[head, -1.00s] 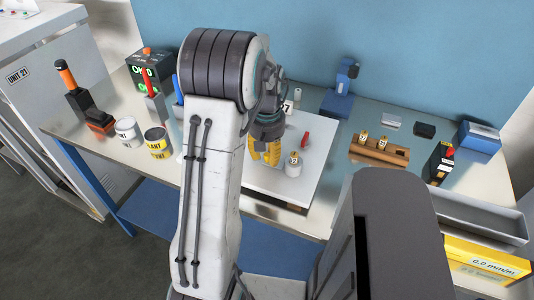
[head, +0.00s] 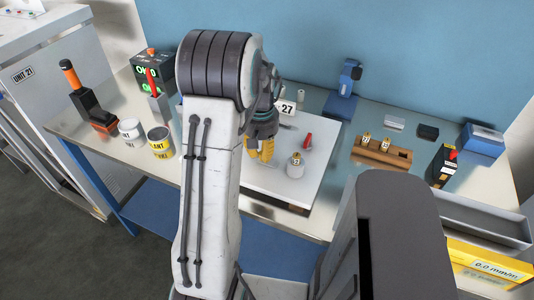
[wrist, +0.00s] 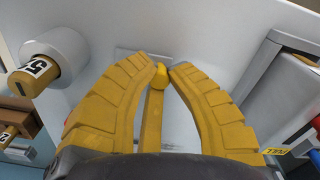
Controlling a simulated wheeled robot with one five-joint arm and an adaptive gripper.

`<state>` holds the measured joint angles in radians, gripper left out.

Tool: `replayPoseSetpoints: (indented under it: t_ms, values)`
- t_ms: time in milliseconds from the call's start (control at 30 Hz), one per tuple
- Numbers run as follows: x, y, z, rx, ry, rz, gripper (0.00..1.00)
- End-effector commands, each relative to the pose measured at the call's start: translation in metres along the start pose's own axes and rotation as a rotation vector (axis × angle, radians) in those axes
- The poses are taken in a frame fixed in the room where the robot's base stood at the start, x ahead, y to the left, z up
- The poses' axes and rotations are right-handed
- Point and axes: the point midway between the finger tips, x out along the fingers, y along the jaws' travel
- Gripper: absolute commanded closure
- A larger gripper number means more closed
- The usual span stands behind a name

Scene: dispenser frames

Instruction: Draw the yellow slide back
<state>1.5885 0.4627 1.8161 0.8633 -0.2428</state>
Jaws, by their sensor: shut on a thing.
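My gripper (head: 260,149) is low over the white plate, left of a white canister (head: 295,168) with a gold top. In the wrist view its two ribbed yellow fingers (wrist: 160,74) close in on the yellow slide (wrist: 154,112), a narrow bar with a rounded knob. The knob sits between the fingertips, and the gripper is shut on it. In the head view the slide cannot be told apart from the yellow fingers, and my arm hides much of what lies to the left.
The canister shows close by in the wrist view (wrist: 57,58), left of the fingers. A grey block (wrist: 275,82) stands close on the right. In the head view, a red-handled piece (head: 307,141) and a "27" sign (head: 287,108) are near. A brown rack (head: 380,152) stands right.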

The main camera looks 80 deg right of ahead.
Motion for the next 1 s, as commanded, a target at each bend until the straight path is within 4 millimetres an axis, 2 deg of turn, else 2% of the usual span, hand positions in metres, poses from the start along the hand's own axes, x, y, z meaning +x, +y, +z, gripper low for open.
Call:
replayPoseSetpoints:
  t_ms: [100, 133, 400, 767, 1000]
  values:
    - [0.001, -0.001, 0.0, -0.004, -0.001, 0.0, 1.0]
    - [0.001, -0.001, 0.0, -0.004, -0.001, 0.0, 0.81]
    - [0.001, -0.001, 0.0, -0.003, 0.0, 0.0, 0.57]
    - [-0.004, 0.0, -0.001, -0.002, 0.003, 0.001, 0.57]
    - [-0.036, 0.0, -0.002, -0.003, 0.007, 0.002, 0.57]
